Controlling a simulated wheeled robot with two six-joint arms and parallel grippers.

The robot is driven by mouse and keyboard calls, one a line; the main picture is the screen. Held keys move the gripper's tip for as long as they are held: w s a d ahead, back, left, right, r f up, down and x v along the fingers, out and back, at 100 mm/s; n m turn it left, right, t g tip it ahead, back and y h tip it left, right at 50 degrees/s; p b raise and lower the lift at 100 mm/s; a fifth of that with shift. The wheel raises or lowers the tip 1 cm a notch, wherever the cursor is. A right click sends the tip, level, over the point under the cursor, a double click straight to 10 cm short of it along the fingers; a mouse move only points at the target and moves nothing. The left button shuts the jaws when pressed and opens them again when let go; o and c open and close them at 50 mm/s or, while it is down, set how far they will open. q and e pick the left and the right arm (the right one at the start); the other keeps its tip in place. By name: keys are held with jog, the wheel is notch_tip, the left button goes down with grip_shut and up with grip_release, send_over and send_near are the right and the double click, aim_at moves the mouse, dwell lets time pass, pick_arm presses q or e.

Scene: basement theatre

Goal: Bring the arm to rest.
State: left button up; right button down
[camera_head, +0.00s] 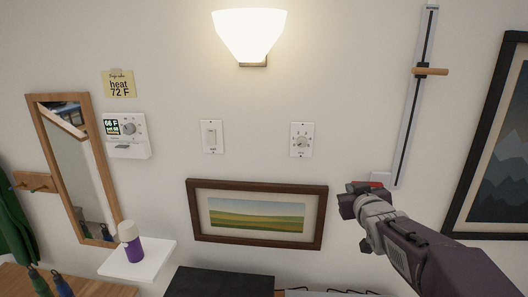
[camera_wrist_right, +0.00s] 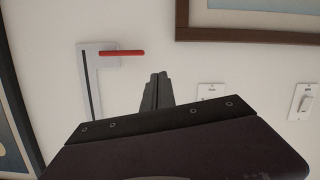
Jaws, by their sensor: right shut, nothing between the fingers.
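My right arm comes in from the lower right of the head view. Its gripper (camera_head: 352,205) is in front of the wall, right of the framed landscape picture (camera_head: 315,218). In the right wrist view the two fingers (camera_wrist_right: 156,90) are together, with nothing between them. My left gripper is not in view.
A tall slider rail (camera_head: 405,110) with a wooden handle (camera_head: 430,71) is above the gripper. A dark framed picture (camera_head: 487,130) is at the right. A purple-white bottle (camera_head: 131,245) stands on a small shelf (camera_head: 150,262).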

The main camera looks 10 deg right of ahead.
jog(key=s+a+f+g+y+b, duration=0.1)
jog(key=s+a+f+g, duration=0.1)
jog(key=a+f, duration=0.35)
jog(key=s+a+f+n+g+y+b, duration=0.1)
jog(key=a+f, duration=0.1)
jog(key=f, duration=0.6)
jog(key=s+a+f+g+y, duration=0.1)
jog(key=s+a+f+g, duration=0.15)
jog(key=f, duration=0.45)
jog(key=s+a+f+g, duration=0.2)
jog(key=s+f+g, duration=0.2)
jog(key=s, duration=0.5)
jog(key=s+a+f+m+g, duration=0.1)
jog(key=s+f+g, duration=0.3)
jog(key=s+f, duration=0.5)
jog(key=shift+s+a+y+b, duration=0.3)
jog(key=shift+s+a+b, duration=0.1)
jog(key=shift+s+a, duration=0.05)
jog(key=c, duration=2.1)
grip_release()
jog(key=shift+f, duration=0.1)
jog(key=shift+c, duration=0.2)
